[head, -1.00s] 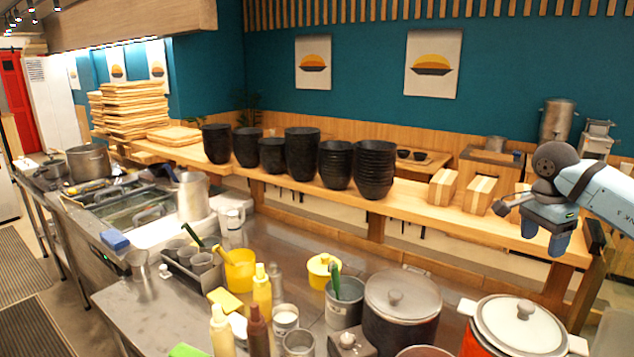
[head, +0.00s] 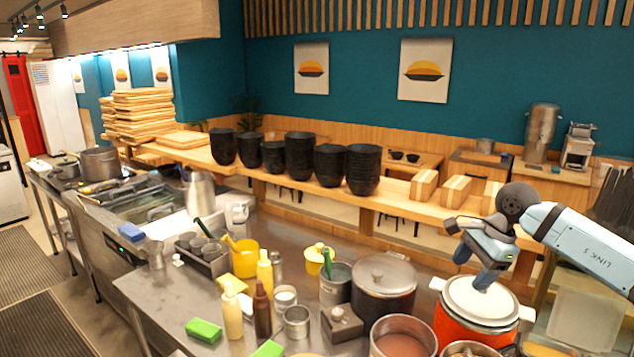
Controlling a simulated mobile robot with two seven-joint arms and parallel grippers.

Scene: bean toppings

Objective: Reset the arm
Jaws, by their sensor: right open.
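My right gripper (head: 478,268) is at the right of the head view, at the end of a light blue arm that comes in from the right edge. Its blue fingers point down and stand apart with nothing between them. In the picture they overlap the lid of the red pot (head: 470,303); I cannot tell how far above the lid they are. My left gripper and arm do not show.
Stacks of black bowls (head: 361,170) stand on the wooden shelf (head: 400,203) behind the counter. A large lidded dark pot (head: 384,289), an open pot of reddish food (head: 402,338), a yellow container (head: 245,260) and sauce bottles (head: 232,312) crowd the steel counter (head: 150,290).

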